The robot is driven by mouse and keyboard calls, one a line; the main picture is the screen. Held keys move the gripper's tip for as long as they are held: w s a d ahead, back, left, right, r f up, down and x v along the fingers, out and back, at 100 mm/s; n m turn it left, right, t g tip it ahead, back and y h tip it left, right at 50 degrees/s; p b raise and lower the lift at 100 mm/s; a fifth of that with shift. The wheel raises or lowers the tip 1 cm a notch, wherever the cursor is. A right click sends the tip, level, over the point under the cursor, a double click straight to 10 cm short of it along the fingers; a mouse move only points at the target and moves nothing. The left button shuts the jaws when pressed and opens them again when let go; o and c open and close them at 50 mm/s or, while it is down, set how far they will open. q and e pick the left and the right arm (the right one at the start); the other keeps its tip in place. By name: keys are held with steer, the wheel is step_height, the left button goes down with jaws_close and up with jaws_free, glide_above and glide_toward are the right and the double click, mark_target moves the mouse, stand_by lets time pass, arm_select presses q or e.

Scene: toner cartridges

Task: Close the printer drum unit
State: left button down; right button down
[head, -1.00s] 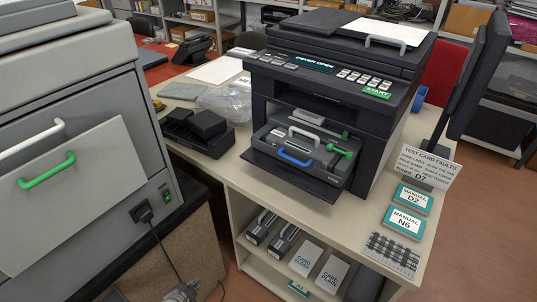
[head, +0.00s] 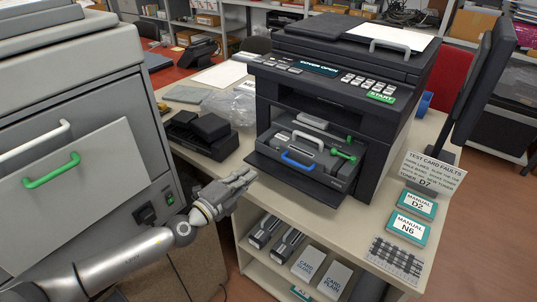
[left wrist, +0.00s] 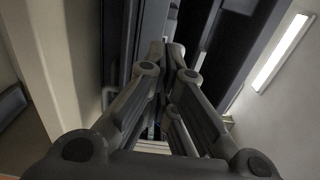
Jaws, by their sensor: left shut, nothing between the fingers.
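The black printer (head: 350,95) stands on the table with its front cover folded down. Its display reads "COVER OPEN". The drum unit (head: 312,150) sits pulled out in the front opening, with a white handle, a blue handle (head: 298,160) and a green lever (head: 344,154). The lowered front cover (head: 290,178) juts out below it. My left gripper (head: 248,178) is shut and empty, in front of the table and to the left of the lowered cover, apart from it. In the left wrist view the closed fingers (left wrist: 167,50) point toward dark panels that I cannot identify. My right gripper is not in view.
A large grey machine (head: 75,150) stands at the left. A black tray device (head: 203,133) sits left of the printer. The shelf below holds toner cartridges (head: 265,230) and card packs (head: 315,262).

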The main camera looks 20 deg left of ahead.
mark_target(274, 152)
arm_select(q)
steer(key=x, duration=0.8)
steer(key=shift+w+d+p, duration=0.15)
steer(key=shift+w+p, duration=0.2)
steer(key=shift+x, duration=0.85)
steer(key=shift+f, duration=0.1)
steer(key=b+x, duration=0.3)
steer(key=x, duration=0.1)
steer(key=shift+w+d, duration=0.1)
steer(key=shift+w, duration=0.3)
steer(key=shift+s, duration=0.1)
steer(key=shift+f, duration=0.1)
